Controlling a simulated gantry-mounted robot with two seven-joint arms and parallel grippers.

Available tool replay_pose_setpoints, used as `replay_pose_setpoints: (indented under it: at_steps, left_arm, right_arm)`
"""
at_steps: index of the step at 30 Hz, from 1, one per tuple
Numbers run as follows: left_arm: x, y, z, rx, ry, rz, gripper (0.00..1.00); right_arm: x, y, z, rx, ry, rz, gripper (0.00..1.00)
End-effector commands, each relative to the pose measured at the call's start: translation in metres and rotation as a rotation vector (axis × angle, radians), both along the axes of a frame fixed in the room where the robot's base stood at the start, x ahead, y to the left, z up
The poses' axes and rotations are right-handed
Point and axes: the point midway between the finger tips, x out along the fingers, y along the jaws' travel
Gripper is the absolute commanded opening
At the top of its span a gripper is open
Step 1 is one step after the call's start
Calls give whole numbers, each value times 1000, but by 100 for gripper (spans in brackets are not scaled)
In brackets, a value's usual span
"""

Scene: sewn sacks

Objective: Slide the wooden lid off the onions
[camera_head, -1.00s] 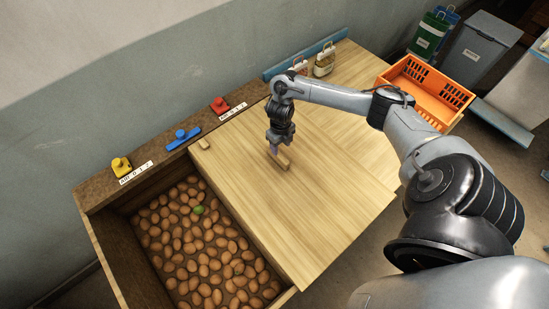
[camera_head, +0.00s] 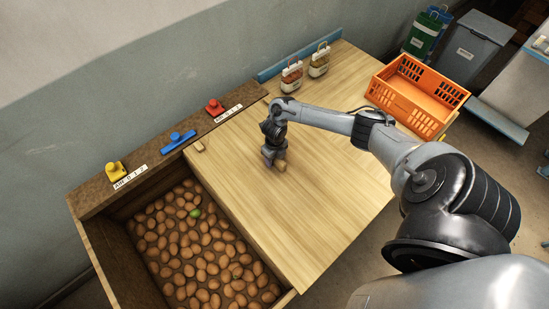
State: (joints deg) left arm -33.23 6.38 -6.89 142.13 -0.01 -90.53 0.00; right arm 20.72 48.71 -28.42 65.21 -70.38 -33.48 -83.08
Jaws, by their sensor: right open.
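The pale wooden lid (camera_head: 290,220) lies flat beside the open compartment, hiding whatever is beneath it. A small wooden block like a handle (camera_head: 281,166) stands on its surface. My right gripper (camera_head: 272,163) is open and pointing down at this block, with its fingers low around or just beside it; contact cannot be told. A second small wooden block (camera_head: 199,146) sits near the lid's back left corner. Brown round produce (camera_head: 200,250) fills the open compartment at left, with one green piece (camera_head: 195,213) among it; I cannot tell if these are onions. My left gripper is not in view.
Yellow (camera_head: 115,169), blue (camera_head: 179,140) and red (camera_head: 215,107) fittings sit on the back ledge. An orange crate (camera_head: 417,93) is at the right. The lid's front part is clear.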

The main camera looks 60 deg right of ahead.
Motion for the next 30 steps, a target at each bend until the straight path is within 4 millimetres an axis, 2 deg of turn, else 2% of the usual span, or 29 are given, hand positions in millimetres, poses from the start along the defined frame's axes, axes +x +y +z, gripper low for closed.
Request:
replay_pose_setpoints:
  at_steps: [8, 11, 19, 30]
  left_arm:
    - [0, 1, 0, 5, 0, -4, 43]
    - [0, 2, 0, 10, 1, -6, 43]
    - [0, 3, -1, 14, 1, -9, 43]
    - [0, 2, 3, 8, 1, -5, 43]
  right_arm:
    - [0, 0, -2, 0, 0, 0, 53]
    - [0, 0, -1, 0, 0, 0, 41]
    - [0, 0, -1, 0, 0, 0, 0]
    - [-3, 2, 0, 0, 0, -10, 0]
